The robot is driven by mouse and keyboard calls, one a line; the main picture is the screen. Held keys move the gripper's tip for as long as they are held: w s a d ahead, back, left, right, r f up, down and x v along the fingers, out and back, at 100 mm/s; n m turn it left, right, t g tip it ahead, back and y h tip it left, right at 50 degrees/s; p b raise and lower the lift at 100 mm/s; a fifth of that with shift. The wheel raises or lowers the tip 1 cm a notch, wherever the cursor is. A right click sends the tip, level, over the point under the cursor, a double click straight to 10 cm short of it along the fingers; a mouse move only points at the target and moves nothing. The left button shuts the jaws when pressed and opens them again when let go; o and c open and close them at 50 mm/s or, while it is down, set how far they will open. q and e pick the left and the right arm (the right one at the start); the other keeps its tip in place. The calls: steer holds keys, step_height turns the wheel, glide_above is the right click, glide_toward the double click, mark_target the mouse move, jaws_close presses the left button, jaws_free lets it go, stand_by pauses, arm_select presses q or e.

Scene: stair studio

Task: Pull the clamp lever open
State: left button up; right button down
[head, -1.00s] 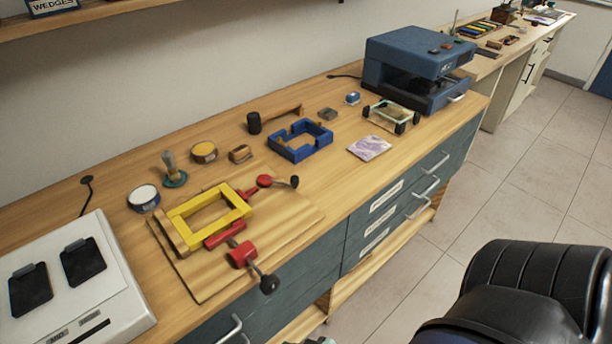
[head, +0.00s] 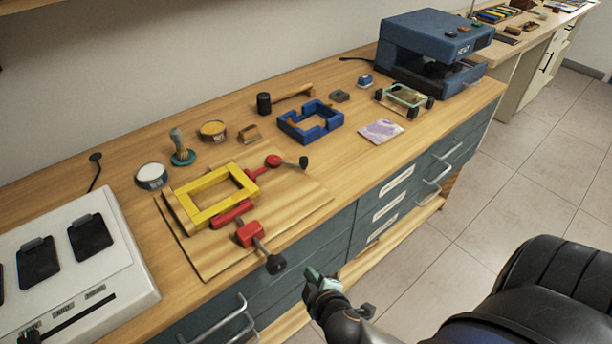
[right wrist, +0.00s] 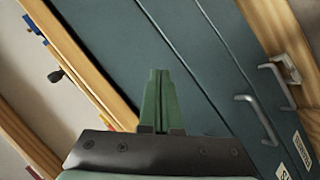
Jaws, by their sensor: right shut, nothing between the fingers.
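A wooden clamp board (head: 290,207) lies on the bench and bears a yellow frame (head: 218,197). Red clamp parts sit beside the frame. One red clamp (head: 250,233) at the front has a lever with a black knob (head: 276,264) that sticks out at the bench's front edge. Another red clamp (head: 272,161) at the right has a black-tipped lever (head: 302,163). My right gripper (head: 312,274) is in front of the drawers, right of the front knob and apart from it. In the right wrist view its green fingers (right wrist: 158,100) are together and empty. The black knob (right wrist: 56,76) shows at upper left there. My left gripper is not in view.
Drawers with metal handles (head: 434,166) face the aisle below the bench top. A white device (head: 62,275) stands at left and a blue machine (head: 428,52) at the back right. A blue frame (head: 309,132), tins and a brush lie behind the board. The floor at right is clear.

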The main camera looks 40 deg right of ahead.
steer(key=w+d+r+h, duration=0.1)
steer(key=r, duration=0.1)
steer(key=w+d+r+t+h, duration=0.1)
steer(key=d+r, duration=0.1)
steer(key=r, duration=0.1)
steer(key=w+d+r+n+t+h, duration=0.1)
steer(key=r+h, duration=0.1)
steer(key=shift+w+d+r+b, duration=0.15)
steer(key=shift+w+d+b, duration=0.1)
steer(key=shift+b, duration=0.1)
steer(key=r+n+t, duration=0.1)
steer(key=w+r+n+t+h, duration=0.1)
steer(key=r, duration=0.1)
steer(key=w+r+t, duration=0.1)
steer(key=r, duration=0.1)
steer(key=shift+w+a+r+n+h, duration=0.15)
steer(key=shift+a+n+h, duration=0.15)
steer(key=shift+n, duration=0.1)
steer(key=shift+d, duration=0.1)
steer(key=p, duration=0.2)
glide_toward(305, 165)
steer(key=x, duration=0.5)
steer(key=shift+w+r, duration=0.1)
steer(key=shift+r, duration=0.1)
steer(key=shift+x, duration=0.85)
steer(key=shift+d+f, duration=0.1)
steer(key=shift+f, duration=0.05)
